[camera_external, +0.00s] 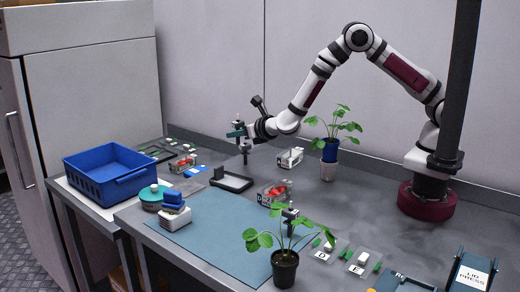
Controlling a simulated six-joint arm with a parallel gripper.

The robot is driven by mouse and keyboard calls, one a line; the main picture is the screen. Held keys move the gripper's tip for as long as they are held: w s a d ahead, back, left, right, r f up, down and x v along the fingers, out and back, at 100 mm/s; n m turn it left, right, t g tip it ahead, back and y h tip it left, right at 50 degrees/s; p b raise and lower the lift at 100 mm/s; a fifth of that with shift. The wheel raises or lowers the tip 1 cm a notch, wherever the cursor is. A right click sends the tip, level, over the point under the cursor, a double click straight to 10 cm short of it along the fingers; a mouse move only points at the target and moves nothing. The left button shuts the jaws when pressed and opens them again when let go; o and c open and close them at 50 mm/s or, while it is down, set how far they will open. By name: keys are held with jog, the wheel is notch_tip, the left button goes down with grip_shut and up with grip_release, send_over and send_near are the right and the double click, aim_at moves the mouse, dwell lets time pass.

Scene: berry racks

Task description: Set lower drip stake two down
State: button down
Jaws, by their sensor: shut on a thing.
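My gripper (240,131) is at the upper middle of the external view, left of the white arm link and above the table. It is shut on a thin dark drip stake (245,157), which hangs roughly upright below the jaws. The stake's lower end is near the dark-rimmed tray (231,180); I cannot tell whether it touches anything. A similar dark piece (290,214) stands beside the front potted plant (285,262). Any number on the held stake is too small to read.
A second potted plant (330,150) stands behind, right of my gripper. Clear punnets with red berries (274,194) stand on the table. A blue crate (110,172) is at the left and a lid press (468,272) at the right. The blue mat (215,240) has free room.

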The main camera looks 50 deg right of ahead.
aim_at(266, 152)
jog(key=w+d+m+h, duration=0.1)
jog(key=d, duration=0.2)
jog(key=w+d+m+h, duration=0.1)
jog(key=w+d, duration=0.1)
jog(key=d, duration=0.1)
jog(key=w+d+h, duration=0.1)
jog(key=d, duration=0.2)
jog(key=shift+w+d+f+m+g, duration=0.1)
jog(key=shift+w+m+g, duration=0.1)
jog(key=shift+m+g, duration=0.2)
jog(key=w+d+f+m+g+h, duration=0.1)
jog(key=d+m+g+h, duration=0.1)
jog(key=d, duration=0.5)
jog(key=w+d+m+g+h, duration=0.1)
jog(key=w+d+m+h, duration=0.1)
jog(key=d, duration=0.5)
jog(key=f, duration=1)
jog(key=shift+s, duration=0.2)
jog(key=shift+f, duration=0.15)
jog(key=c, duration=0.6)
grip_release()
